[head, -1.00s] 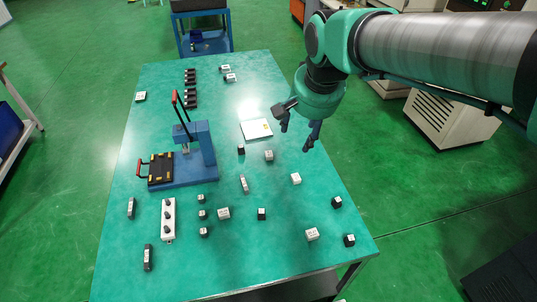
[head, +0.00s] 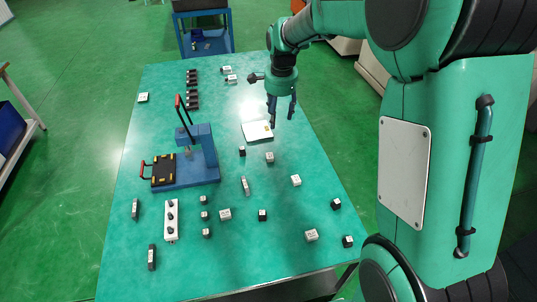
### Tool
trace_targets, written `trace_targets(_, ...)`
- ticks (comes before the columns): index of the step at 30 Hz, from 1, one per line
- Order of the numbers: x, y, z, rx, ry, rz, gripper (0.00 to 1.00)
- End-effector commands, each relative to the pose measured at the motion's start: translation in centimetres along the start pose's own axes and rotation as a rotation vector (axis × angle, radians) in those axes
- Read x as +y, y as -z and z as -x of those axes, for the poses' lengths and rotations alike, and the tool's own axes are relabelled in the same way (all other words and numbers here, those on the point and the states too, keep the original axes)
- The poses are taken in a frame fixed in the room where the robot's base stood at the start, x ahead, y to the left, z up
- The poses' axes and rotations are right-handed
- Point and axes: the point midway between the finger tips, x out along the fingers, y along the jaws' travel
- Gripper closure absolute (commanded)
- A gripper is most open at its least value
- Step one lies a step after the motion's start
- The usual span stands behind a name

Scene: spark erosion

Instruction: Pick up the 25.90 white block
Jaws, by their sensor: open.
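Several white blocks with dark printing lie on the green table (head: 330,262). The printing is too small to read, so I cannot tell which one is 25.90. White blocks show at the middle (head: 270,158), right of middle (head: 296,180), front right (head: 311,235), front middle (head: 225,214) and far left (head: 143,97). My gripper (head: 281,122) is open and empty, fingers pointing down, above the far right part of the table near a white plate (head: 257,132). It appears apart from every block.
A blue press (head: 200,160) with a red-tipped lever stands left of the middle. A white strip with black knobs (head: 171,220) lies front left. Small black blocks (head: 262,215) are scattered between the white ones. Dark parts (head: 192,90) line the far left. Bare table lies front middle.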

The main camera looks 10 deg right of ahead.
Motion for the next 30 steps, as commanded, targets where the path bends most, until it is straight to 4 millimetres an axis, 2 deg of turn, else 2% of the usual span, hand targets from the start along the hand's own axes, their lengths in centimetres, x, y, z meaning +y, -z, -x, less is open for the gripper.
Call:
trace_targets(9, -4.5, 2.0, -7.8, -0.021, -0.064, -0.209, 0.45)
trace_targets(18, -7.4, 3.2, -15.6, -0.026, -0.12, -0.397, 0.45)
trace_targets(24, -8.2, 3.6, -18.8, -0.025, -0.141, -0.472, 0.45)
trace_targets(30, -8.4, 3.7, -19.7, -0.025, -0.147, -0.494, 0.45)
